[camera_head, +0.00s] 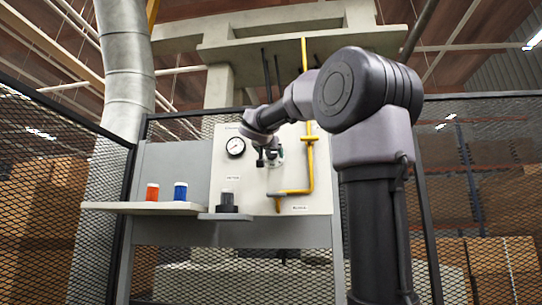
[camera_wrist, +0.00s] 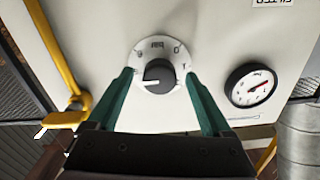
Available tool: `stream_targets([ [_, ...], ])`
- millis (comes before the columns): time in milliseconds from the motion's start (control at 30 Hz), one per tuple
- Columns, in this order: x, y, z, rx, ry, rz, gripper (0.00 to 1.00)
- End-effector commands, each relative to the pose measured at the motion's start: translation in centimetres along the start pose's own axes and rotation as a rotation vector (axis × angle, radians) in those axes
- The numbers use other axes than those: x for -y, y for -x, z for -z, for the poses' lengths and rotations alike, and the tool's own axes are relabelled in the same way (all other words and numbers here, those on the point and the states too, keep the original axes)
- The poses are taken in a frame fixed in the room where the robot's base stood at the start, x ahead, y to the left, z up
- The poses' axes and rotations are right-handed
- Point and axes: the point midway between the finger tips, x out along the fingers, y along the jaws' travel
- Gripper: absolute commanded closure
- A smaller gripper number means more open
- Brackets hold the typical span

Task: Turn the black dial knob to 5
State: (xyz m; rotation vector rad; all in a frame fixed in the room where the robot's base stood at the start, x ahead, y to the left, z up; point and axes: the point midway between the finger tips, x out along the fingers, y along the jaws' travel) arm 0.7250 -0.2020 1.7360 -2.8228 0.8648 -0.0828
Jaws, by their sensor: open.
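The black dial knob (camera_wrist: 157,77) sits at the centre of a round white dial plate on the pale panel, in the wrist view. Its marks are too small to read surely. My gripper (camera_wrist: 158,75) is open, with one green finger on each side of the dial in the picture. I cannot tell whether the fingertips touch the panel. In the head view my gripper (camera_head: 268,158) is in front of the panel (camera_head: 226,190), and my wrist and gripper largely hide the knob.
A round gauge (camera_wrist: 251,85) is right of the dial in the wrist view. A yellow pipe (camera_head: 311,165) runs down the panel. Mesh fencing (camera_head: 55,150) flanks the station.

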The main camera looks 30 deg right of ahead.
Motion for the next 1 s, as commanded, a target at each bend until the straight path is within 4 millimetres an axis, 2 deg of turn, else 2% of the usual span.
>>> stream_targets([
  [200,0.0,4.7,0.1,-0.002,0.000,0.001,0.16],
  [433,0.0,8.0,-0.1,0.000,-0.001,0.000,0.16],
  [600,0.0,8.7,-0.1,0.001,0.001,0.000,0.16],
  [1000,0.0,8.6,-0.1,0.002,0.000,0.000,0.16],
])
